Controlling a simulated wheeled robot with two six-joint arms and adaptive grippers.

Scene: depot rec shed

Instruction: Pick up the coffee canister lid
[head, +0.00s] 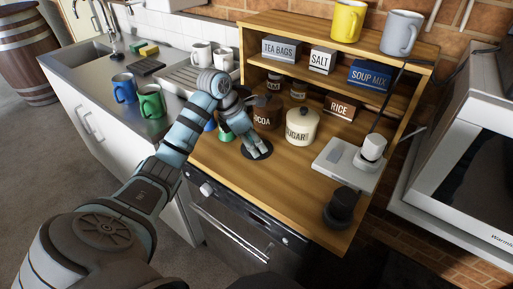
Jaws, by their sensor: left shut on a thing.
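A dark round disc, which looks like the coffee canister lid (262,154), is at the left front part of the wooden counter. My left gripper (255,146) points down over the disc and is shut on it. The fingers hide the disc's middle. I cannot tell whether the disc touches the counter or is just above it. No canister with a readable coffee label shows. My right gripper is not in view.
A brown cocoa canister (267,113) and a cream sugar canister (302,127) stand close behind the gripper. Blue (124,88) and green (151,101) mugs are left, by the sink. A dark round object (342,208) stands at the right front. Counter between is clear.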

